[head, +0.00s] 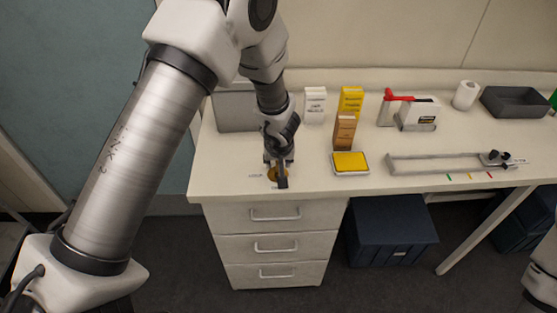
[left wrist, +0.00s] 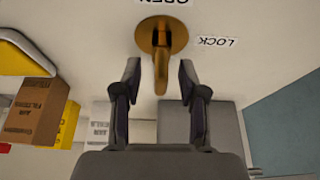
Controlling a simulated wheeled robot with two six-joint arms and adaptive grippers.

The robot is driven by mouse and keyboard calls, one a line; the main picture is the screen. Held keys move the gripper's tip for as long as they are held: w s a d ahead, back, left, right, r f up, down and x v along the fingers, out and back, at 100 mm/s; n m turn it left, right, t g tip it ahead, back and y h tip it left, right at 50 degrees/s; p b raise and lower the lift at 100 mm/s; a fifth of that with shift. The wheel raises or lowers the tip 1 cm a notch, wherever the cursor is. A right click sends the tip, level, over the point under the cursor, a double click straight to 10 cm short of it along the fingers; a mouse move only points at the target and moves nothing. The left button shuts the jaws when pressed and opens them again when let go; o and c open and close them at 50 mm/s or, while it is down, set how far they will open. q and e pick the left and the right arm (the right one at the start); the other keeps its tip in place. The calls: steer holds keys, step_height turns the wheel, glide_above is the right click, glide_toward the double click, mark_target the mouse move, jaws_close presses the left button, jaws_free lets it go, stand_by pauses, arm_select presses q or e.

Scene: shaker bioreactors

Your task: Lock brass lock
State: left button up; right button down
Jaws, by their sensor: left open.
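The brass lock (left wrist: 161,36) is a round brass piece with a lever, set on the pale bench top. In the left wrist view its lever points down the picture, between the fingertips of my left gripper (left wrist: 160,75). An OPEN label (left wrist: 165,2) is at the top edge and a LOCK label (left wrist: 217,41) is right of the lock. My left gripper is open, with a finger on each side of the lever and a visible gap to each. In the head view the left gripper (head: 279,178) partly hides the brass lock (head: 271,174) near the bench's front edge. My right gripper is not in view.
Behind the lock are a grey box (head: 236,108), a white box (head: 315,105), a yellow box (head: 351,101) and a brown box (head: 344,131). A yellow pad (head: 350,162) lies to the right. Drawers (head: 270,245) are below. Bench around the lock is clear.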

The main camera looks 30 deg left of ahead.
arm_select(q)
steer(key=shift+s+r, duration=0.1)
jaws_close()
steer(key=shift+s+f, duration=0.15)
steer(key=shift+f, duration=0.15)
